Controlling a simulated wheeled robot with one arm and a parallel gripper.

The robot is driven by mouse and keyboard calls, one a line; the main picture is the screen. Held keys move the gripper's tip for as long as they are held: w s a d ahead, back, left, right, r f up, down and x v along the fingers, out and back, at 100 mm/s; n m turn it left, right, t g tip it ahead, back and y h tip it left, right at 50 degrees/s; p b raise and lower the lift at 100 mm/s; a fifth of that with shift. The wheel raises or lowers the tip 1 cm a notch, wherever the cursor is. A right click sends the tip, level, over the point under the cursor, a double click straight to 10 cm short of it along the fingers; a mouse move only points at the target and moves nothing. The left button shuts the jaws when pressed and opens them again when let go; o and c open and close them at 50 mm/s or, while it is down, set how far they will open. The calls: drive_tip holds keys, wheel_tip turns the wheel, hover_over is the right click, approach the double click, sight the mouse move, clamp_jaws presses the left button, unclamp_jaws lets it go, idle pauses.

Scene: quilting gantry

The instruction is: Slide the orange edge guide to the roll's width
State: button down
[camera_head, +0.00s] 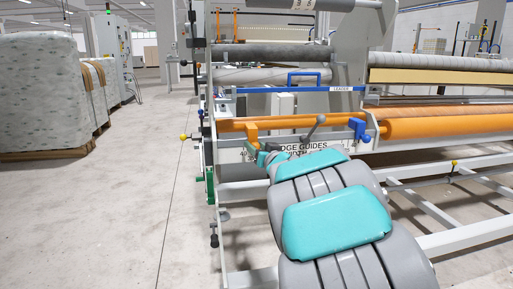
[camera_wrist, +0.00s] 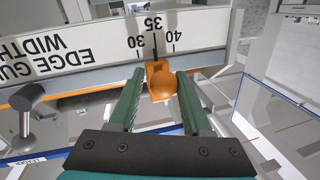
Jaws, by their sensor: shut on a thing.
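The orange edge guide (camera_head: 251,131) stands at the left end of the orange bar across the machine front. In the wrist view its rounded orange grip (camera_wrist: 160,80) sits between the two green fingers of my gripper (camera_wrist: 159,88), which is shut on it. The scale plate (camera_wrist: 95,50) reads upside down there, and the guide's dark pointer is close to the 35 mark, between 30 and 40. In the head view my gripper (camera_head: 262,156) is at the guide's lower side, partly hidden by my arm. The orange roll (camera_head: 440,121) lies to the right.
A blue leader bar (camera_head: 305,89) crosses above. Open floor (camera_head: 130,200) lies left of the machine.

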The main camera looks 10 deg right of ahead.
drive_tip(key=shift+a+r, duration=0.15)
drive_tip(key=shift+a+p, duration=0.3)
drive_tip(key=shift+p, duration=0.2)
drive_tip(key=c, duration=0.5)
unclamp_jaws()
drive_tip(key=shift+s+d, duration=0.1)
drive_tip(key=s, duration=0.3)
drive_tip(key=s+d, duration=0.1)
drive_tip(key=s, duration=0.3)
drive_tip(key=shift+s+d, duration=0.2)
drive_tip(key=shift+s, duration=0.05)
